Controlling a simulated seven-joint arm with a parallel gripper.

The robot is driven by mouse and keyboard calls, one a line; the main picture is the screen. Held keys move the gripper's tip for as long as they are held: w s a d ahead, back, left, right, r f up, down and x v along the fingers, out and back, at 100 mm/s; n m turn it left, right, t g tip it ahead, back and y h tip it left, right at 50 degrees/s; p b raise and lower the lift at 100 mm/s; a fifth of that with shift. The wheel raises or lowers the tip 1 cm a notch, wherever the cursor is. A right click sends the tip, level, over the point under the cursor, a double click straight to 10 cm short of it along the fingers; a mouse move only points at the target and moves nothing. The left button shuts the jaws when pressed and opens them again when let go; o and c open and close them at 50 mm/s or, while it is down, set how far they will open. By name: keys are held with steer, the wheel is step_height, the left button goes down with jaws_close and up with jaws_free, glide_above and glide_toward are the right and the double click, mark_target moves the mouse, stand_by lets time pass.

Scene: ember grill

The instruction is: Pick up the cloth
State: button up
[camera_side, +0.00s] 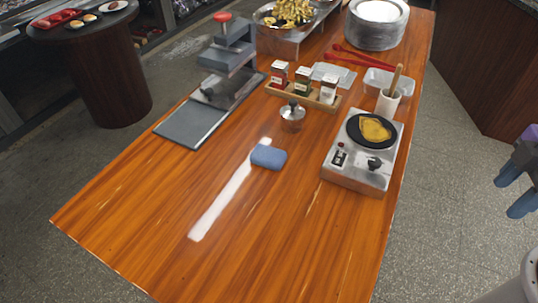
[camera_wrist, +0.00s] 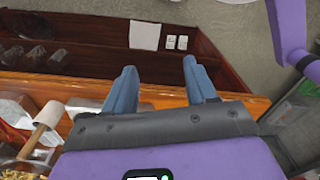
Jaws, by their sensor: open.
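The cloth (camera_side: 268,157) is a small blue folded pad lying on the wooden table (camera_side: 285,225), near its middle in the side view. It does not show in the wrist view. My gripper (camera_side: 511,195) is at the far right edge of the side view, off the table's right side and well away from the cloth. In the wrist view its two blue fingers (camera_wrist: 161,82) stand apart with nothing between them.
The table's front is clear.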

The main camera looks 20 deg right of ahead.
steer(key=o, duration=0.8)
steer(key=w+a+r+n, duration=0.3)
steer(key=w+a, duration=0.5)
steer(key=a, duration=0.1)
steer(key=w+a+r+n, duration=0.3)
steer(key=w+a+n, duration=0.1)
steer(key=w+a, duration=0.45)
steer(key=n+t+h, duration=0.1)
steer(key=n+h, duration=0.1)
steer(key=n, duration=0.6)
glide_above(268, 153)
steer(key=f, duration=1.2)
steer(key=shift+s+a, duration=0.25)
steer(key=shift+a, duration=0.1)
steer(key=shift+w+d+f, duration=0.1)
steer(key=shift+d+f, duration=0.05)
steer(key=shift+f, duration=1.3)
steer(key=shift+w+d+f, duration=0.1)
steer(key=shift+f, duration=1.35)
